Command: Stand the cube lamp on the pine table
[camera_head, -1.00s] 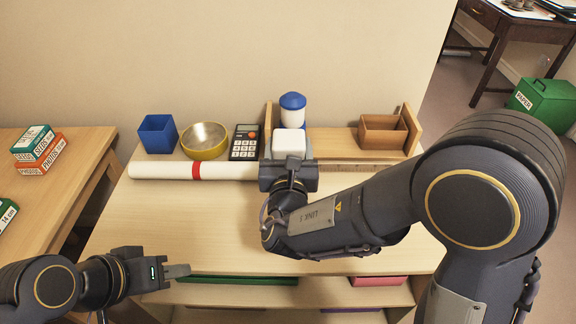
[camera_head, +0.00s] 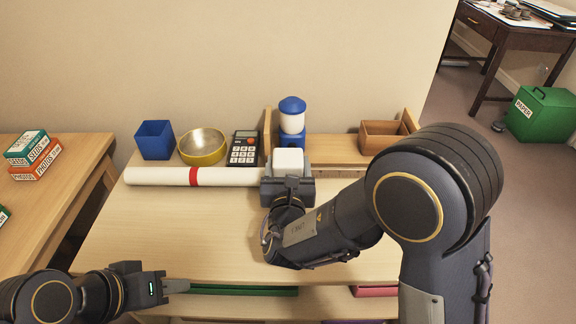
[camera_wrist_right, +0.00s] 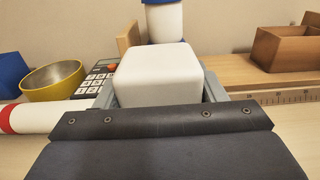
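The cube lamp (camera_head: 289,160) is a white rounded cube. My right gripper (camera_head: 287,178) is shut on it over the middle of the bureau, in front of the raised back shelf. In the right wrist view the cube (camera_wrist_right: 158,75) sits between the two grey fingers; its underside is hidden. The light wood table at the left (camera_head: 60,207), which looks like the pine table, has open bare top. My left gripper (camera_head: 176,287) is low at the left, by the bureau's front edge, with nothing visible in it; its finger gap cannot be made out.
Seeds and photos boxes (camera_head: 34,155) stand on the left table. On the bureau are a blue cup (camera_head: 155,140), yellow bowl (camera_head: 202,146), calculator (camera_head: 243,148), white roll with red band (camera_head: 155,176), blue-and-white lantern-like object (camera_head: 292,115) and wooden box (camera_head: 384,138). The bureau's front is clear.

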